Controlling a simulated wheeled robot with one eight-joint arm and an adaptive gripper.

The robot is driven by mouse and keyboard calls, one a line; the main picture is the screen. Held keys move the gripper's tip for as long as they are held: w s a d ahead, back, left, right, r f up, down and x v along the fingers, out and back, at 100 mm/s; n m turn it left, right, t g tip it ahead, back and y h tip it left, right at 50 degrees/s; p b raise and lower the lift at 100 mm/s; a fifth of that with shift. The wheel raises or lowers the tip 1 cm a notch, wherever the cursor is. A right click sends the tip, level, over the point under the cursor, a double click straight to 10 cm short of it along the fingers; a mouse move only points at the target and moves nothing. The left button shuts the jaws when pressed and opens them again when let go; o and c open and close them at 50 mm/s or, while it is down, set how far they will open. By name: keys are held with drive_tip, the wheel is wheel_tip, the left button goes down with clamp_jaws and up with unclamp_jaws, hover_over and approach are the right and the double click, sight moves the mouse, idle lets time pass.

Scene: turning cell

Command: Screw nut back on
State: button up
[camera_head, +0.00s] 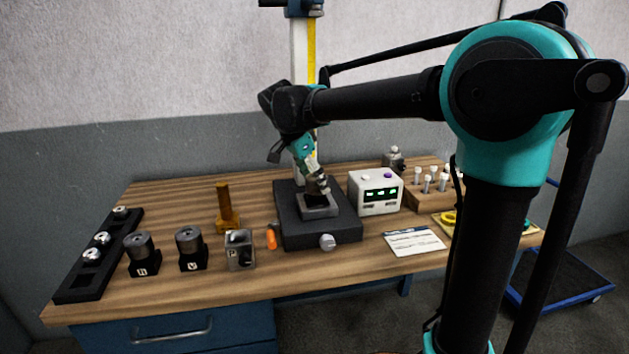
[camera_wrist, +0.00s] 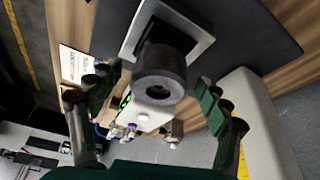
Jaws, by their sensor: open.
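My gripper (camera_head: 319,183) points down over the black stand base (camera_head: 290,230) at the middle of the table. In the wrist view my gripper (camera_wrist: 160,85) is open, with one finger on each side of a dark round part (camera_wrist: 152,62) with a hole in its end. No finger visibly touches it. The part stands on a light square plate (camera_wrist: 197,50), which also shows in the head view as a grey fixture (camera_head: 319,211). Small shiny metal pieces (camera_head: 92,254) sit in a black rail (camera_head: 78,288) at the left. I cannot tell which thing is the nut.
A white meter (camera_head: 376,192), a paper sheet (camera_head: 414,242) and a vial rack (camera_head: 430,195) are at the right.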

drive_tip(key=shift+f, duration=0.1)
drive_tip(key=c, duration=1.3)
drive_tip(key=m+g, duration=0.1)
drive_tip(key=m, duration=0.1)
drive_tip(key=m+g+h, duration=0.1)
drive_tip(key=m, duration=0.2)
drive_tip(key=shift+w, duration=0.1)
drive_tip(key=shift+c, duration=0.2)
drive_tip(key=m+g, duration=0.1)
drive_tip(key=m, duration=0.3)
drive_tip(key=o, duration=1.1)
drive_tip(key=shift+s, duration=0.25)
drive_tip(key=shift+o, duration=1.2)
drive_tip(key=shift+d, duration=0.1)
